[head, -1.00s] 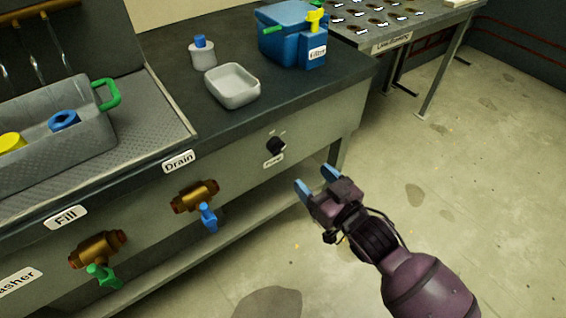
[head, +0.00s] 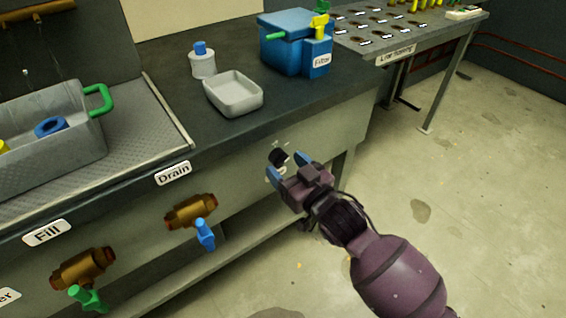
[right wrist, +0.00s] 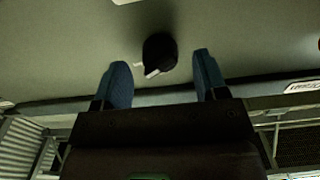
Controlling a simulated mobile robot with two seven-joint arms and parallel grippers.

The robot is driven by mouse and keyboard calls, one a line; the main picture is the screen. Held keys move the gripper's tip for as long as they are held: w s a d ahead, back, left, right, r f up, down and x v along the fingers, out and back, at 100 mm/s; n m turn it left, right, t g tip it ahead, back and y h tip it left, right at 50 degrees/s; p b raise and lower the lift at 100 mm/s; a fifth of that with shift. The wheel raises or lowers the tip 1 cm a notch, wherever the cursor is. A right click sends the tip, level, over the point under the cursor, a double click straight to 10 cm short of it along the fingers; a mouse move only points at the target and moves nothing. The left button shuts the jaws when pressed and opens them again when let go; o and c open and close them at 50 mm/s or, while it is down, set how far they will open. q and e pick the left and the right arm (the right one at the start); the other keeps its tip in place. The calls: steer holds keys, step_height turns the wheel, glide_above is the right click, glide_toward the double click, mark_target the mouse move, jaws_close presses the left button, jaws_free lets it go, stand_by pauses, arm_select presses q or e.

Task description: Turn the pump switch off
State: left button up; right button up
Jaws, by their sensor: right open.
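The pump switch is a black round knob (head: 278,157) on the front panel of the bench, right of the Drain label. In the right wrist view the knob (right wrist: 159,53) has a white pointer mark and lies ahead of and between the fingertips. My right gripper (head: 288,168) is open, with its blue fingertips close to the knob. In the right wrist view the two blue fingers (right wrist: 162,80) stand apart with nothing between them; I cannot tell if they touch the knob. The label under the switch is mostly hidden by the gripper. My left gripper is not in view.
A brass drain valve with a blue handle (head: 205,234) and a fill valve with a green handle (head: 88,297) stick out of the panel to the left. A white tray (head: 234,94) and a blue filter box (head: 291,45) stand on the bench. The floor at right is clear.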

steer(key=shift+x, duration=0.9)
steer(key=shift+c, duration=0.3)
